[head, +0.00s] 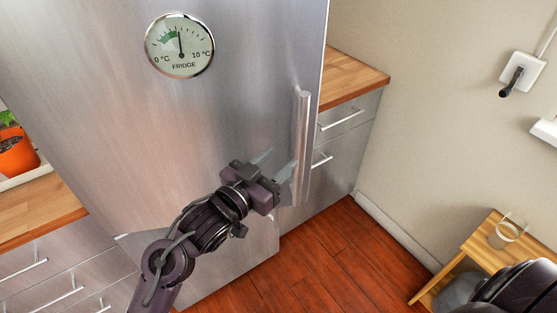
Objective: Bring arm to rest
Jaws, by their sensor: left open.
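My left gripper (275,164) is open, its two pale fingertips pointing up and to the right. It is in front of the steel fridge (200,115), just left of the lower part of the fridge's vertical bar handle (302,135). The lower fingertip overlaps the handle's edge in the picture; I cannot tell whether they touch. Nothing shows between the fingers. The fridge door looks closed.
A round fridge dial (180,45) is on the door. Drawers under a wooden counter (350,76) stand right of the fridge. A small wooden table (462,262) with a glass (503,234) stands at lower right. A plant pot (17,155) is at left. Red wooden floor (335,255) is clear between.

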